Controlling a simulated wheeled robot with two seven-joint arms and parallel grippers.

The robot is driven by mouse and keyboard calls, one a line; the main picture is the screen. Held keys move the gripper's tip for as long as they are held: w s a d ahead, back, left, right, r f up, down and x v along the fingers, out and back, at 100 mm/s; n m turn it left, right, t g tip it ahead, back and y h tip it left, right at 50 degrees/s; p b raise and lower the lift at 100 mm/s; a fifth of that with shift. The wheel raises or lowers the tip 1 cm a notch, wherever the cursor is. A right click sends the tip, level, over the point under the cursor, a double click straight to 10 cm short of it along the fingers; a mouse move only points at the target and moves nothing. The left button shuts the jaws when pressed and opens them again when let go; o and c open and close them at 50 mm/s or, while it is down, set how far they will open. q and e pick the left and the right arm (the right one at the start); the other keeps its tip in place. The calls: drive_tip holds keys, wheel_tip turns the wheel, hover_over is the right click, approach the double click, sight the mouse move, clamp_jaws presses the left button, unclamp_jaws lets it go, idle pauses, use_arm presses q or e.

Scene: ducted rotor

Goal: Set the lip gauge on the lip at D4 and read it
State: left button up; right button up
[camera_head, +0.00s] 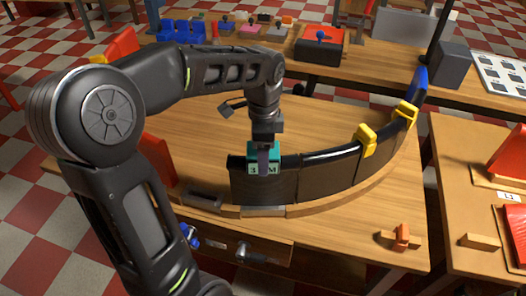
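The teal lip gauge (252,154) sits at the top edge of the near-left end of the black curved duct lip (322,176). Its front face shows a "3" and an "M"; the part between is covered by a gripper finger. My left gripper (264,158) points down over the gauge from above, with one finger against its front face; it looks shut on the gauge. The far finger is hidden. Whether the gauge is fully seated on the lip is too small to tell. No D4 mark is readable. My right gripper is not in view.
Two yellow clips (366,140) (405,113) straddle the lip further right, before a blue end piece (420,84). An orange piece (402,236) is at the table's front right. The wooden table (215,118) is bare behind the lip.

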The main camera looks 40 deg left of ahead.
use_arm(q)
drive_tip(key=shift+f, duration=0.4)
idle(0.6)
drive_tip(key=o, duration=1.6)
drive_tip(key=shift+c, duration=0.2)
drive_tip(key=shift+r, duration=0.1)
wheel_tip(320, 180, up, 8)
drive_tip(key=shift+f+b, duration=0.15)
drive_tip(key=shift+b, duration=0.15)
